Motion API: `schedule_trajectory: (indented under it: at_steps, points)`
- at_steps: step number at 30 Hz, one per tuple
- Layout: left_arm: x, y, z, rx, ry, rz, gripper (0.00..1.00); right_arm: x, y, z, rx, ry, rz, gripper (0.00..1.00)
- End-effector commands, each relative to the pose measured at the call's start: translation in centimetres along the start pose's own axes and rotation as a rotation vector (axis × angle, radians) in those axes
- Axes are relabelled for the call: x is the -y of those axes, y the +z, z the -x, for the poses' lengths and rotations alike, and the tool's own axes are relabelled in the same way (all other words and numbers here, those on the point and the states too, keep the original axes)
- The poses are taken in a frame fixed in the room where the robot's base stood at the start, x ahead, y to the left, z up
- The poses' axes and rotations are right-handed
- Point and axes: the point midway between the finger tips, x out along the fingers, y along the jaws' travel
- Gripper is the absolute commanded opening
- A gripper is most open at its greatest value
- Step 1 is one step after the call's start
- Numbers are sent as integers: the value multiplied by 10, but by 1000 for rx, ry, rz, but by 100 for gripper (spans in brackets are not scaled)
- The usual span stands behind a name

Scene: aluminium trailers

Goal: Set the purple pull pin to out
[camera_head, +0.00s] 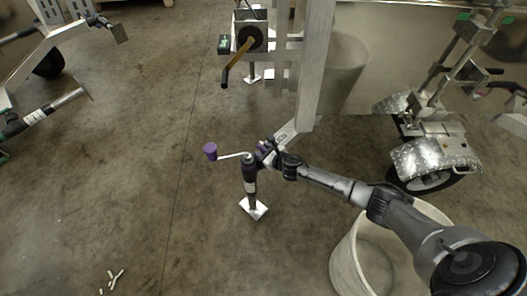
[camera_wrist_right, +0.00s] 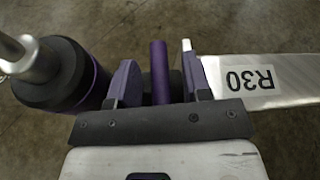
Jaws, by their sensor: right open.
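The purple pull pin (camera_wrist_right: 159,70) shows as a purple rod in the right wrist view, between the two fingers of my right gripper (camera_wrist_right: 156,84). The fingers are open, with a gap on each side of the pin. In the head view my right gripper (camera_head: 266,152) is at the trailer's jack (camera_head: 251,182), by the lower end of the tilted metal bar. The pin is too small and too covered there to make out clearly. My left gripper is not in view.
The jack's crank has a purple knob (camera_head: 210,151) sticking out left. In the wrist view the dark jack body (camera_wrist_right: 60,75) is close left of the fingers, and a metal bar labelled R30 (camera_wrist_right: 285,82) is right. A pale bin (camera_head: 345,262) stands below my right arm.

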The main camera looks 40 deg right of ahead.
Motion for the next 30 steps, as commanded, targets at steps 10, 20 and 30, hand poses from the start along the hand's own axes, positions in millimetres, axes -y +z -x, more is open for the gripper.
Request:
schedule_trajectory:
  at_steps: [10,20,30]
  points:
    - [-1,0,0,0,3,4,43,0,0,0,0,0,0,25]
    - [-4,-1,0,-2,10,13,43,0,0,0,0,0,0,0]
    - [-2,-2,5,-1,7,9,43,1,4,2,0,-1,2,0]
